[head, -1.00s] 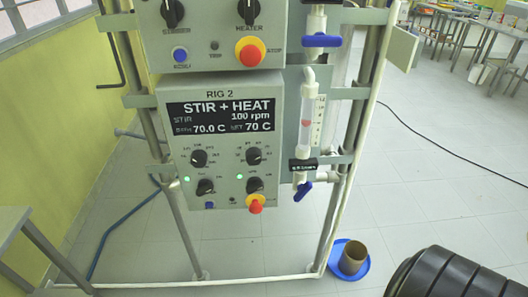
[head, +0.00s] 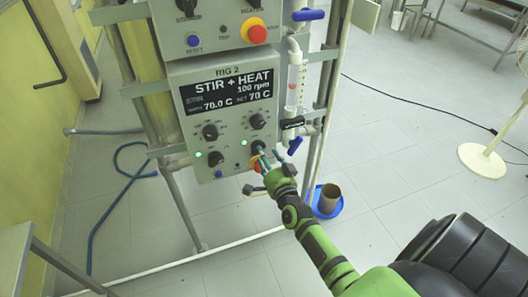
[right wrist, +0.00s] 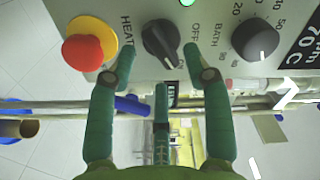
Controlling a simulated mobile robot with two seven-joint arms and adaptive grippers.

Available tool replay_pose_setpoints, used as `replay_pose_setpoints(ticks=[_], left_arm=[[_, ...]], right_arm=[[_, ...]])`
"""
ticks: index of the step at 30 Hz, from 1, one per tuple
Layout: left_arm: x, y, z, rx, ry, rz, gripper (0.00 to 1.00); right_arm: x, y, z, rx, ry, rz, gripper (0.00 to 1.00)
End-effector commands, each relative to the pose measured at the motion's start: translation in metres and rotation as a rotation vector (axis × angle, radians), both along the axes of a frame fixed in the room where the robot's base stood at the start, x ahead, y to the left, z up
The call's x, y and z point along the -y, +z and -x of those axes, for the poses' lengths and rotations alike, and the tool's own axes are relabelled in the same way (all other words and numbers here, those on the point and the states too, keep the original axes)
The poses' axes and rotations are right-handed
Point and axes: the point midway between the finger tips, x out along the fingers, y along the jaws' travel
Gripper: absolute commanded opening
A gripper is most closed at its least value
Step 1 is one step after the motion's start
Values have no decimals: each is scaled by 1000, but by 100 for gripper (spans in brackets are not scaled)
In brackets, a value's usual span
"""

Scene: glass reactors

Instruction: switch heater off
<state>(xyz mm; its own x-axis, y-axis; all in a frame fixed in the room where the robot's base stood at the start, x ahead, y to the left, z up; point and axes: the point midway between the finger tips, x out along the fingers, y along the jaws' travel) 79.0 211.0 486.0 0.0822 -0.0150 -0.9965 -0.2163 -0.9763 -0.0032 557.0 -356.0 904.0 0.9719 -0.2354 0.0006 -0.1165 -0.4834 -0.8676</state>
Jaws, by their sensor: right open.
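The RIG 2 control box (head: 232,80) has a lit display reading STIR + HEAT, 100 rpm, 70.0 C and set 70 C. The black heater knob (head: 258,146) is at its lower right. In the right wrist view this knob (right wrist: 161,40) sits between the words HEAT and OFF, its white mark turned diagonally. My right gripper (head: 264,162) is in front of it. In the right wrist view the open gripper (right wrist: 160,62) has a green finger on either side of the knob; contact is not clear. My left gripper is not in view.
A red stop button on a yellow collar (right wrist: 85,48) is close beside the left finger. The BATH knob (right wrist: 262,40) is to the right. A blue-handled valve (head: 294,146) is right of the box, and a brown pot (head: 328,198) stands on a blue dish below.

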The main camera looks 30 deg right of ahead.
Motion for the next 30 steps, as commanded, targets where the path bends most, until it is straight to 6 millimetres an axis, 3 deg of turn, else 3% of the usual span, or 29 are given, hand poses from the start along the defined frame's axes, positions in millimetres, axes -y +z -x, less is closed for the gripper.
replay_pose_setpoints(ticks=[6,14,15,18,19,30], left_arm=[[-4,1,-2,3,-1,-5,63],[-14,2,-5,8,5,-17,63],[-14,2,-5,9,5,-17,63],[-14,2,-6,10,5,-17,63],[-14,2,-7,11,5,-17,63],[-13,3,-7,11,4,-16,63]], right_arm=[[4,0,-19,0,1,1,50],[4,-1,-21,-2,1,1,50],[4,-1,-21,-2,1,1,46],[4,-1,-21,-2,1,1,6],[4,-1,-21,-2,1,1,0],[4,-1,-20,-8,2,24,0]])
